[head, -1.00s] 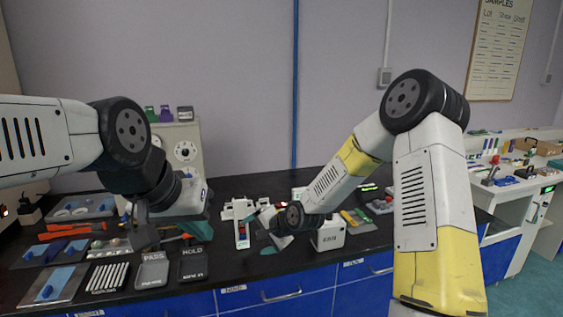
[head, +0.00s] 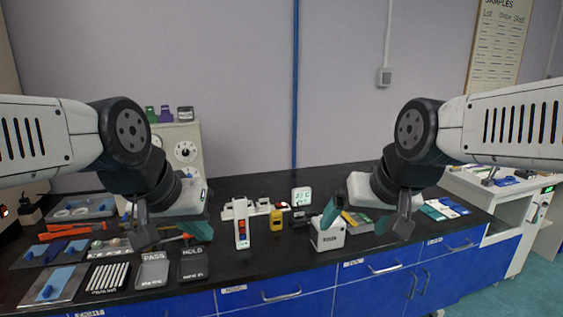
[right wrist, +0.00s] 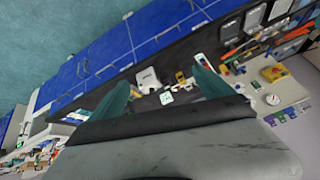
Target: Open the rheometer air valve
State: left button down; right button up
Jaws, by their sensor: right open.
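A pale panel (head: 196,132) with round dials (head: 186,151) stands at the back left, partly hidden behind my left arm. The right wrist view shows the panel (right wrist: 258,88) with a red knob on yellow (right wrist: 272,73) and a dial (right wrist: 272,99). I cannot tell for sure that this knob is the air valve. My left gripper (head: 172,235) is open and empty, over the trays in front of the panel. My right gripper (head: 367,225) is open and empty above the bench's right part, far from the panel. Its teal fingers (right wrist: 160,92) stand wide apart in the right wrist view.
A white box (head: 328,236), a yellow device (head: 276,218) and a white-and-red device (head: 242,224) stand mid-bench. PASS (head: 152,270) and HOLD (head: 194,264) trays lie at the front left. The black bench (head: 270,258) is clear along its front middle.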

aim_at(125, 217)
jog(key=u, duration=1.25)
jog(key=i+j+u, duration=0.1)
jog(key=i+u, duration=0.15)
jog(key=u, duration=0.2)
jog(key=i+u, duration=0.3)
jog(key=u, duration=0.15)
